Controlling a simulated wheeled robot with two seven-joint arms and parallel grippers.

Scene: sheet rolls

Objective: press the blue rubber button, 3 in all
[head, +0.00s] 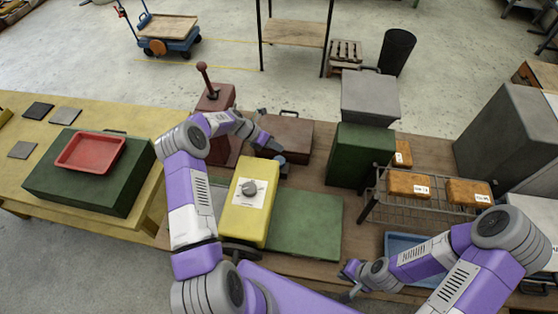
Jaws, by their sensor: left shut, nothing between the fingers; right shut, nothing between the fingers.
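A small dark blue round piece (281,160), which looks like the blue rubber button, shows at the front edge of the brown box (296,132), behind the yellow box. It is small and partly covered, so I cannot tell how far it is pressed in. My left gripper (273,146) is shut and empty, with its tips just above and behind the blue piece in the picture. I cannot tell whether they touch it. My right gripper (346,284) is shut and empty, low in front, left of the blue tray (400,242).
A dark red box with a lever (207,85) stands behind my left forearm. A green box (360,155) and a wire rack (400,207) with orange blocks stand to the right.

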